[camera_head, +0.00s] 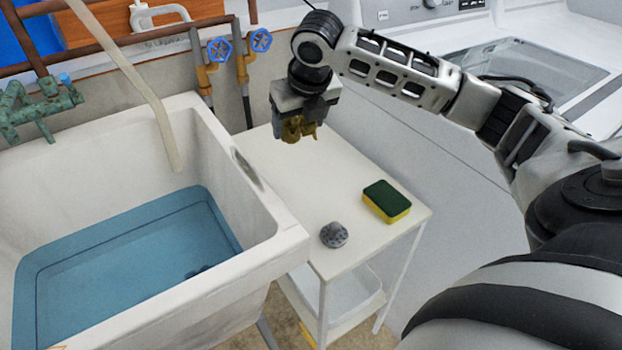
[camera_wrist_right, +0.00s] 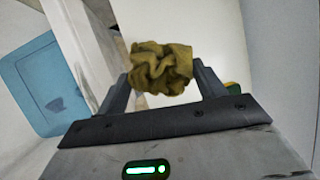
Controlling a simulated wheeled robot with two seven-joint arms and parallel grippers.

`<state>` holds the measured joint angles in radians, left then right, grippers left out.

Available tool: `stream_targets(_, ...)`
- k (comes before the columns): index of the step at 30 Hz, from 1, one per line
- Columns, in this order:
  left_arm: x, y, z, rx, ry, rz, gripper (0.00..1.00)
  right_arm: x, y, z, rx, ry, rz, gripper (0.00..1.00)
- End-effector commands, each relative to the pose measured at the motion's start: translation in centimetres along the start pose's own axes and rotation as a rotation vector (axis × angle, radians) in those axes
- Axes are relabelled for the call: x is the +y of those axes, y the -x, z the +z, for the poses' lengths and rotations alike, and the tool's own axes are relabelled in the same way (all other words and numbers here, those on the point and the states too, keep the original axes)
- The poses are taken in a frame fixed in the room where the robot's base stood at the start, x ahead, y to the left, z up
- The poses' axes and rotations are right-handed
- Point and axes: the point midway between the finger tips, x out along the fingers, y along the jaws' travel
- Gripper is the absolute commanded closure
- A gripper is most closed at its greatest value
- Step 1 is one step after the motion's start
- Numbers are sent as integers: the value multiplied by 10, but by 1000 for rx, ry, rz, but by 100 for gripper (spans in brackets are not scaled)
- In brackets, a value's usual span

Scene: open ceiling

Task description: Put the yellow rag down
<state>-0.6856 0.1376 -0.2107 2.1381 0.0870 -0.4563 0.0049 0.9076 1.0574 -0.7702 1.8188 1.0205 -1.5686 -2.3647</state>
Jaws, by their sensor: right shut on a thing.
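The yellow rag (camera_head: 297,128) is a crumpled, dark mustard cloth. My right gripper (camera_head: 300,122) is shut on it, over the back part of the small white side table (camera_head: 300,182). In the right wrist view the rag (camera_wrist_right: 160,68) is bunched between the two fingers of the right gripper (camera_wrist_right: 163,80). Whether the rag touches the tabletop is hard to tell. My left gripper is not in view.
A green-and-yellow sponge (camera_head: 386,202) and a grey drain strainer (camera_head: 334,235) lie on the table's front half. A white sink (camera_head: 268,232) with blue water stands left. A washing machine (camera_head: 540,60) stands right. The table's middle is clear.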

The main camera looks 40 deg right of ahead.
Motion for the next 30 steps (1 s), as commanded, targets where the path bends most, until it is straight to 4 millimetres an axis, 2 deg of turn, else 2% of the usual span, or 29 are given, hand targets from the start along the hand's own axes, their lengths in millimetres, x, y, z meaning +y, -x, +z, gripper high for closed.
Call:
stream_targets(1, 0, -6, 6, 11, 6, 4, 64, 0, -13, -5, 0, 0, 0, 51)
stream_targets(8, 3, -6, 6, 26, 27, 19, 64, -2, -28, -8, 0, -2, 0, 51)
stream_targets(11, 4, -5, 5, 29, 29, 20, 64, -13, -39, 0, 2, -6, -2, 51)
stream_targets(20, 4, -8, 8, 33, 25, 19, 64, -62, -90, 37, 1, -8, -1, 51)
stream_targets(24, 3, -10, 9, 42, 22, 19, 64, -76, -123, 41, 3, -4, 0, 51)
stream_targets(30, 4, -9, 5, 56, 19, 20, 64, -87, -147, 46, 0, -1, 1, 51)
